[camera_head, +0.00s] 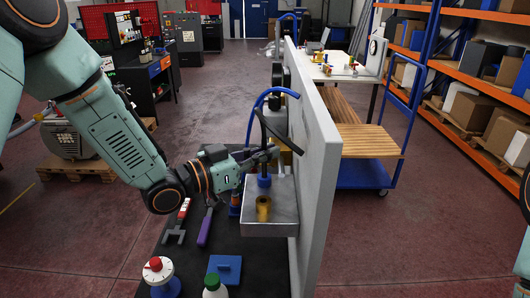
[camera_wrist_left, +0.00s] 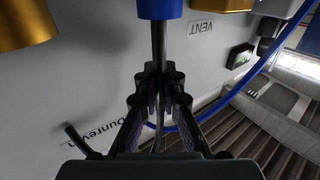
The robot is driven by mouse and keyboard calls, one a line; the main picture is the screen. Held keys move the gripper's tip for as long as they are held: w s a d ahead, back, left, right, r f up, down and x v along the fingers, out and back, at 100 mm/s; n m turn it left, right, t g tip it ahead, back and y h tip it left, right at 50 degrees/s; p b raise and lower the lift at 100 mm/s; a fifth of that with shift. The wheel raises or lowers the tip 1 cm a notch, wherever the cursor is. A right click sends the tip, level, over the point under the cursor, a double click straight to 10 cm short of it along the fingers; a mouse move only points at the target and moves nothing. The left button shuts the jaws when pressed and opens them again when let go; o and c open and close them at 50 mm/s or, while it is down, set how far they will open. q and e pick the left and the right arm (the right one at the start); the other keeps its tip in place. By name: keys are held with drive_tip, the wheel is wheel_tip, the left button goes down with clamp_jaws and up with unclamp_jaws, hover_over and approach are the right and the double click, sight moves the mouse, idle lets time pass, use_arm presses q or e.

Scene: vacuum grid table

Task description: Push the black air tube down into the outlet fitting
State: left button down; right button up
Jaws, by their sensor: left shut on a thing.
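My left gripper (camera_head: 272,153) is shut on the black air tube (camera_head: 265,125), just above a grey tray beside the upright panel. In the wrist view the fingers (camera_wrist_left: 160,82) close around the tube (camera_wrist_left: 158,45), which runs straight from them to a blue cylindrical fitting (camera_wrist_left: 160,9). The tube meets the fitting's face; how deep it sits cannot be told. In the head view the blue fitting (camera_head: 264,181) is directly below the gripper, above a brass cylinder (camera_head: 263,208). The tube's other part curves up beside the panel. My right gripper is not in view.
The grey panel (camera_head: 318,150) stands close right of the gripper, with the tray (camera_head: 272,229) on its near side. A blue tube (camera_head: 252,110) loops above.

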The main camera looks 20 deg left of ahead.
use_arm(q)
drive_tip(key=shift+f+b, duration=0.35)
drive_tip(key=shift+f, duration=0.15)
idle(0.8)
drive_tip(key=c, duration=1.4)
unclamp_jaws()
drive_tip(key=shift+a, duration=0.1)
drive_tip(key=shift+v, duration=3.75)
